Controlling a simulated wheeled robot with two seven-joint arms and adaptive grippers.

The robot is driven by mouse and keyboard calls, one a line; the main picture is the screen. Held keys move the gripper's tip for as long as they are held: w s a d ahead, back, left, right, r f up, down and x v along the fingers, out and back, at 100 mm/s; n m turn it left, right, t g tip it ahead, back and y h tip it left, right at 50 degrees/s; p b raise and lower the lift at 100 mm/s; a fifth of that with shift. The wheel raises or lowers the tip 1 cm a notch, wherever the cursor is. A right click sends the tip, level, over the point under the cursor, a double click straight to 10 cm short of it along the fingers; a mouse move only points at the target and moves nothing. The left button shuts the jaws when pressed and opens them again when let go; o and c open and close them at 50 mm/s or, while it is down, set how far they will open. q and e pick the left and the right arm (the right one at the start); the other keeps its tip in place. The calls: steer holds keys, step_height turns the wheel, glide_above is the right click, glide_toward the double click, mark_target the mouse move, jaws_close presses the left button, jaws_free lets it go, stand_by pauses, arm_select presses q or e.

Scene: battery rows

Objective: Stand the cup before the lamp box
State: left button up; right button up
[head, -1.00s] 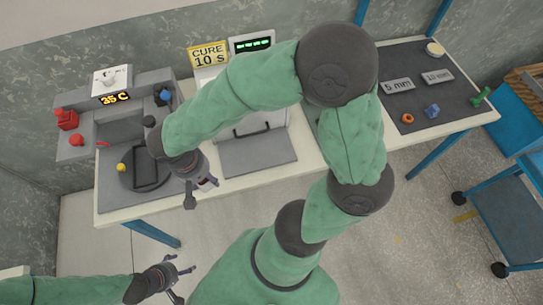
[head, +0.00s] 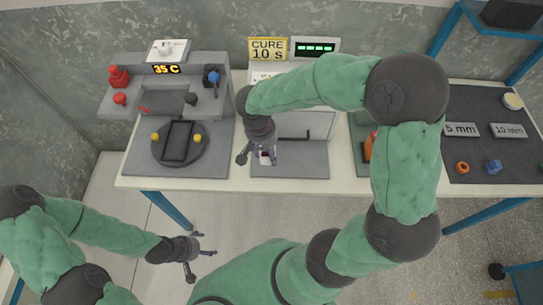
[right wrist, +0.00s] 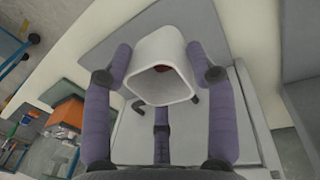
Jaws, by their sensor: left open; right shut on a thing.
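My right gripper (head: 256,158) is shut on the cup and hangs over the left part of the grey pad in front of the lamp box (head: 318,124). In the head view only a small pale bit of the cup (head: 266,157) shows. My left gripper (head: 198,248) is open and empty, in front of the table.
A grey station with a "35 C" display (head: 167,69) and a round plate (head: 197,153) stands left of the pad. A "CURE 10 S" sign (head: 267,49) is behind the lamp box. An orange thing (head: 368,147) is to the right, partly behind my arm. The pad's right part is clear.

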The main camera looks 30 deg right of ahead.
steer(key=f, duration=0.1)
steer(key=w+d+f, duration=0.1)
steer(key=d+f, duration=0.1)
steer(key=shift+w+f+b, duration=0.1)
steer(key=shift+w+b, duration=0.25)
steer(key=shift+b, duration=0.05)
steer(key=shift+w+d+f+b, duration=0.15)
steer(key=shift+f+b, duration=0.55)
steer(key=shift+f, duration=0.95)
steer(key=shift+f, duration=0.1)
steer(key=o, duration=0.9)
steer(key=shift+o, duration=0.2)
steer(key=shift+r, duration=0.5)
step_height(320, 180, up, 11)
steer(key=a+p, duration=0.1)
steer(key=p, duration=0.3)
steer(key=shift+w+a, duration=0.3)
steer(key=shift+w, duration=0.05)
